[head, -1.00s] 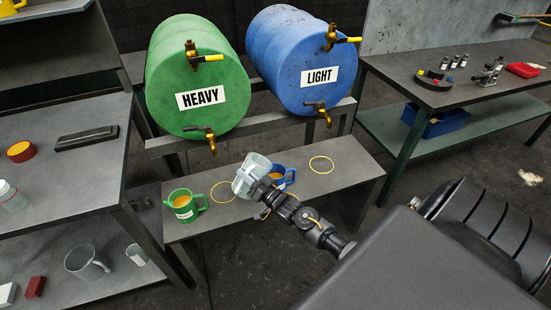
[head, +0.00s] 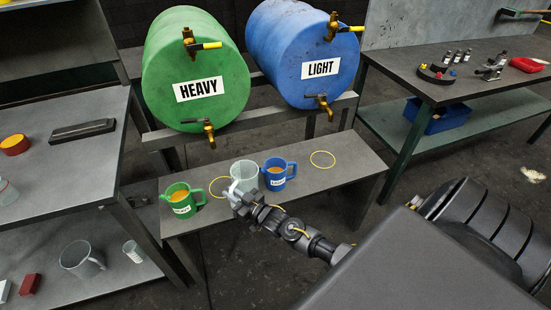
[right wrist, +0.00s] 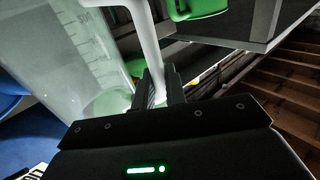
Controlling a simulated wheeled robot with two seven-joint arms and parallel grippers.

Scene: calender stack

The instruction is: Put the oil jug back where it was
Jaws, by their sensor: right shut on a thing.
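A clear jug (head: 244,174) is upright at the bench (head: 340,176), between a green jug (head: 181,199) and a blue jug (head: 279,174), both holding amber liquid. My right gripper (head: 236,194) is shut on the clear jug's handle. The right wrist view shows the clear jug (right wrist: 75,50) on the left and its pale handle (right wrist: 150,45) between the fingers. I cannot tell whether its base touches the bench. A yellow ring (head: 213,181) is partly hidden beside it; another ring (head: 322,152) lies empty at right. My left gripper is not in view.
A green HEAVY drum (head: 195,115) and a blue LIGHT drum (head: 315,95), with brass taps, lie on a rack behind the bench. A table (head: 50,170) stands left, with another grey jug (head: 82,260) on its lower shelf. A workbench (head: 480,85) stands at right.

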